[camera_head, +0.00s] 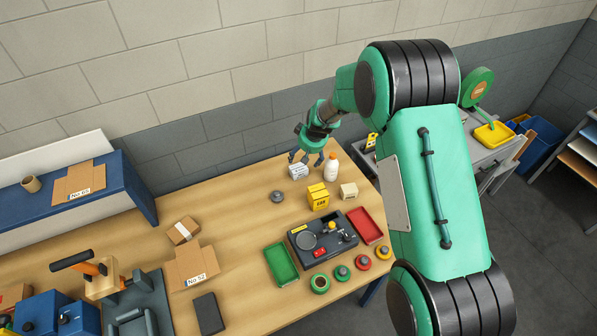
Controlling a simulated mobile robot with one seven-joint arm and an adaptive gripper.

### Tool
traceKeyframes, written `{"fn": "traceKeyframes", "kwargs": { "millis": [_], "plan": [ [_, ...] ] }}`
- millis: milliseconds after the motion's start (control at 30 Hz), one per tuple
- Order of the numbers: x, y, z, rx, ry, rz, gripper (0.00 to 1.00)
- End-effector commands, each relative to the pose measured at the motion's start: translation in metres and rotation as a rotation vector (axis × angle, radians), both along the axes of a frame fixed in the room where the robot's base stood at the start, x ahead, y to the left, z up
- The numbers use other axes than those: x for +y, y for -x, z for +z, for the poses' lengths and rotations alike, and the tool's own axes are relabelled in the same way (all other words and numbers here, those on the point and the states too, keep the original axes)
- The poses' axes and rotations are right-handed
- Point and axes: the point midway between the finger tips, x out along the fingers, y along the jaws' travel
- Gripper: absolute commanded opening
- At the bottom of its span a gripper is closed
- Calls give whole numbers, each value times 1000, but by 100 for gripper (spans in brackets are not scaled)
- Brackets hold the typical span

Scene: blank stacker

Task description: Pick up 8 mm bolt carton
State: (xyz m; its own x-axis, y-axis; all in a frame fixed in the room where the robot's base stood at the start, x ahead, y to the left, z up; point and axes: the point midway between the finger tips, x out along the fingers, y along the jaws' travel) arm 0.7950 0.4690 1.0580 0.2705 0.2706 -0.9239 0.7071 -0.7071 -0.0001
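My gripper (306,160) is at the back of the wooden table, pointing down with its fingers spread apart. A small white carton (298,172) with dark print stands at or just below the left finger; I cannot tell whether they touch. A yellow carton (318,199) with dark print stands in front and to the right. A small cream box (348,191) stands right of it. A brown taped carton (184,230) lies farther left. The print is too small to read, so I cannot tell which is the 8 mm bolt carton.
A white bottle (331,168) stands close to the right of my gripper. A grey round weight (278,197) lies in front. A black scale (322,238) sits between a green tray (281,264) and a red tray (363,226). The table's (235,220) left middle is clear.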

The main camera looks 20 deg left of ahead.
Motion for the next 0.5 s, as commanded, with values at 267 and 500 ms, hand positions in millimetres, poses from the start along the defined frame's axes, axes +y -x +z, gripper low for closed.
{"fn": "traceKeyframes", "kwargs": {
  "millis": [267,500],
  "plan": [
    [2,-3,-8,0,0,0,80],
    [8,-8,-32,1,1,0,80]
  ]
}}
